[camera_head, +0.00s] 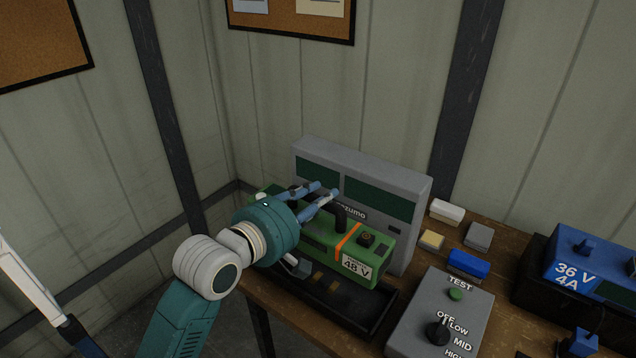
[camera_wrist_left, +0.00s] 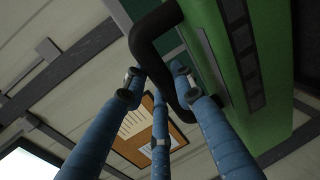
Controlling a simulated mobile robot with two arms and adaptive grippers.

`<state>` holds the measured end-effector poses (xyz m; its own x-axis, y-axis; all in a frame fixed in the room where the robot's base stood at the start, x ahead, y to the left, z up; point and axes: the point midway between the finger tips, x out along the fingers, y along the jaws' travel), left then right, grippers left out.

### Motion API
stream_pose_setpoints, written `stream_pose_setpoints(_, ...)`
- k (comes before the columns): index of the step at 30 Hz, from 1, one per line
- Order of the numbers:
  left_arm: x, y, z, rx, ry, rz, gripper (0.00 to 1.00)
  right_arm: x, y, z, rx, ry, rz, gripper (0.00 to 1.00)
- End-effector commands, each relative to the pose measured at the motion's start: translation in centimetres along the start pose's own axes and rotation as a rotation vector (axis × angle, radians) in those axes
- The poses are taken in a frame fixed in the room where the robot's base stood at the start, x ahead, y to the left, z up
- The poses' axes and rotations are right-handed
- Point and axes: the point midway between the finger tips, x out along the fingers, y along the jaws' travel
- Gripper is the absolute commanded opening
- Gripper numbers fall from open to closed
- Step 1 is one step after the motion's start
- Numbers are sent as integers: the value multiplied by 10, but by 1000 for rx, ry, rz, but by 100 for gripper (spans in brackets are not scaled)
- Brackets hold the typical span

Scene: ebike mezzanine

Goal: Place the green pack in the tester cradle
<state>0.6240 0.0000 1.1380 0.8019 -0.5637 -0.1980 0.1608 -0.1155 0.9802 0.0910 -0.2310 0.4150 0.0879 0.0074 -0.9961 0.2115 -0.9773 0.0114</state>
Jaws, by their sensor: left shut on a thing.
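The green pack (camera_head: 384,262) has an orange stripe, a "48 V" label and a black handle (camera_head: 340,216). It is over the black tester cradle tray (camera_head: 368,322), in front of the grey tester panel (camera_head: 409,188). The tray's near floor shows in front of it; I cannot tell whether its underside touches. My left gripper (camera_head: 326,191) is shut on the pack's handle from the left. In the left wrist view, the blue fingers (camera_wrist_left: 155,85) are around the black handle (camera_wrist_left: 150,44), beside the green body (camera_wrist_left: 232,50). My right gripper is not in view.
A grey control box (camera_head: 411,333) with a TEST button and dial stands right of the tray. Small boxes, including a blue one (camera_head: 468,263), lie behind it. A blue "36 V 4A" unit (camera_head: 588,272) is at far right. Walls close in behind the wooden bench.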

Motion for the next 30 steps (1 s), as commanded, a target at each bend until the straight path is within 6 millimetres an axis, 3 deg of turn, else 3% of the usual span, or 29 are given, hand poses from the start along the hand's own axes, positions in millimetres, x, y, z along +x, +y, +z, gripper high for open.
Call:
stream_pose_setpoints(1,-1,2,0,3,1,25,0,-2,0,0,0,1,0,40)
stream_pose_setpoints(12,12,-55,0,4,1,30,0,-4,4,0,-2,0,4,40)
stream_pose_setpoints(20,15,-67,0,5,0,32,0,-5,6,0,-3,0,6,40)
stream_pose_setpoints(30,22,-101,0,4,1,31,0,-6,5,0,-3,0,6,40)
